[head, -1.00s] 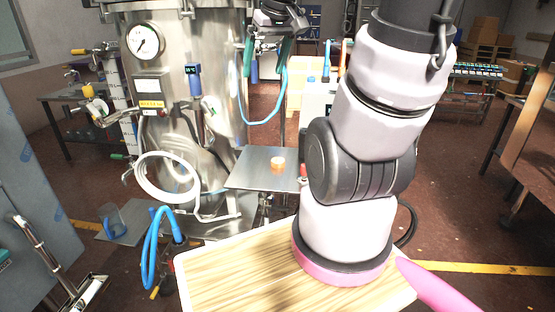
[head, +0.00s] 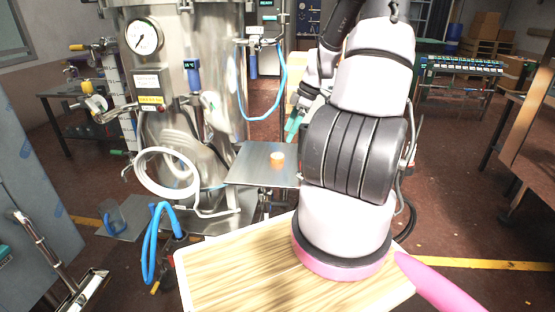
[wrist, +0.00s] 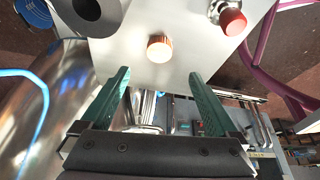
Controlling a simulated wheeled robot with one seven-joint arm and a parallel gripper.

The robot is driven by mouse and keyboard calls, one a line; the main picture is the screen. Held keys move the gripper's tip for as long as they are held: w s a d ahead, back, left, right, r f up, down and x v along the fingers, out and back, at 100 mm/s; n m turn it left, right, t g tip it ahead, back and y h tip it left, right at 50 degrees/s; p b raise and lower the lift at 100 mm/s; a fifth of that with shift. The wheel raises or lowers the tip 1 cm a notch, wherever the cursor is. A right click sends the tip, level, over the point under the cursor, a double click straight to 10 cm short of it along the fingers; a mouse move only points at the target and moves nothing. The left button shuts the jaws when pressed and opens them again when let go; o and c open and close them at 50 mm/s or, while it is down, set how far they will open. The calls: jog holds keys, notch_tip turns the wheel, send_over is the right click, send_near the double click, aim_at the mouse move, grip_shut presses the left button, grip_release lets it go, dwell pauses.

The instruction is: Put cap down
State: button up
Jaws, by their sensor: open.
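A small orange cap (head: 277,159) rests on the bare grey metal shelf (head: 248,173) in front of the steel tank. In the wrist view the cap (wrist: 159,50) shows orange ridged sides and a pale face, on the flat grey shelf surface (wrist: 185,62). My gripper (wrist: 158,76) is open, with its two green fingers spread apart and nothing between them. The cap lies beyond the fingertips, close to the line midway between them, and is not touched. In the head view my gripper (head: 293,125) is partly hidden by my arm, above and to the right of the cap.
The steel tank (head: 190,60) with its gauge stands left of the shelf. Blue hose (head: 262,115) hangs near the tank's right side. In the wrist view, a red-capped fitting (wrist: 232,20) and a dark round part (wrist: 97,10) flank the cap.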

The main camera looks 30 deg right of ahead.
aim_at(278, 156)
jog(key=x, duration=0.9)
jog(key=shift+w+f, duration=0.1)
jog(key=shift+f, duration=0.3)
jog(key=shift+r, duration=0.1)
grip_shut()
